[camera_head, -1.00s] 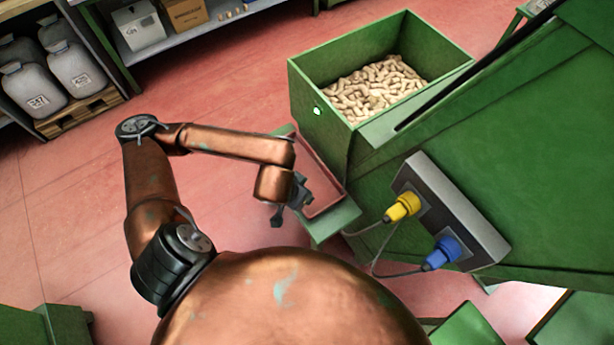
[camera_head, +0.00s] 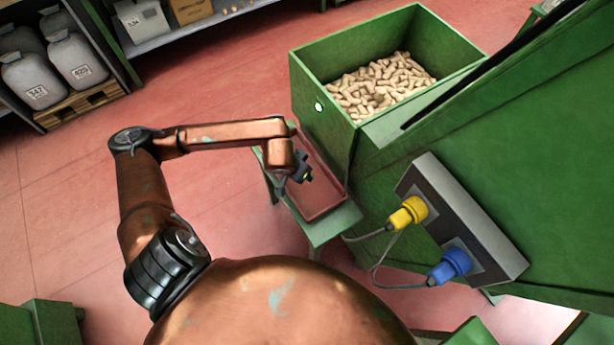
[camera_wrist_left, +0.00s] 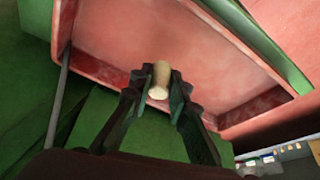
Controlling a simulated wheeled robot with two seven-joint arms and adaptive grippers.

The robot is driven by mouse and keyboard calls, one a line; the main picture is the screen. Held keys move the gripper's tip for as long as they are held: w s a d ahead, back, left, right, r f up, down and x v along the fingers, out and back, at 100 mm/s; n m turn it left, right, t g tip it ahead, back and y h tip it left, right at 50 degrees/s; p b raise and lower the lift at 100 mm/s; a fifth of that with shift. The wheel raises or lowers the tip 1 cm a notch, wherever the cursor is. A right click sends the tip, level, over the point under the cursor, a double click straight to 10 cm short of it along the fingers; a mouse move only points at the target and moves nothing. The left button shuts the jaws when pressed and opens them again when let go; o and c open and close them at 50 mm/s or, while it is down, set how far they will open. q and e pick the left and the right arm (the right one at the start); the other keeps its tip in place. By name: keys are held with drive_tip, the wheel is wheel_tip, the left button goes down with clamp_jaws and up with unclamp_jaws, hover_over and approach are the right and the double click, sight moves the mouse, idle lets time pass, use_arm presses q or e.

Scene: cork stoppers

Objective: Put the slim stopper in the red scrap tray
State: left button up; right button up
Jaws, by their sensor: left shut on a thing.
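In the left wrist view, my left gripper (camera_wrist_left: 158,86) is shut on a pale cork stopper (camera_wrist_left: 159,80), which sits between the fingertips. The stopper appears above the red scrap tray (camera_wrist_left: 110,35), near its rim. In the head view the red tray (camera_head: 322,195) lies on a small green stand, and my left gripper (camera_head: 302,174) is over it. The held stopper is too small or hidden to make out in the head view. My right gripper is not in view.
A green bin (camera_head: 325,118) full of corks (camera_head: 375,90) stands behind the tray. A large green machine with a grey socket box (camera_head: 480,250), a yellow plug (camera_head: 408,213) and a blue plug (camera_head: 450,266) is on the right. Cables hang near the stand (camera_head: 335,228).

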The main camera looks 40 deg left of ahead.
use_arm(q)
drive_tip(key=shift+w+a+f, duration=0.1)
drive_tip(key=shift+w+f, duration=0.1)
drive_tip(key=shift+f, duration=0.1)
wheel_tip(320, 180, down, 3)
drive_tip(key=shift+w+f+b, duration=0.1)
drive_tip(key=shift+b, duration=0.5)
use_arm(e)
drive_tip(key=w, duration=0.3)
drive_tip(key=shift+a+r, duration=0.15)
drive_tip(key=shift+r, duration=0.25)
use_arm(q)
drive_tip(key=shift+o, duration=0.9)
drive_tip(key=shift+f, duration=0.1)
drive_tip(key=o, duration=0.5)
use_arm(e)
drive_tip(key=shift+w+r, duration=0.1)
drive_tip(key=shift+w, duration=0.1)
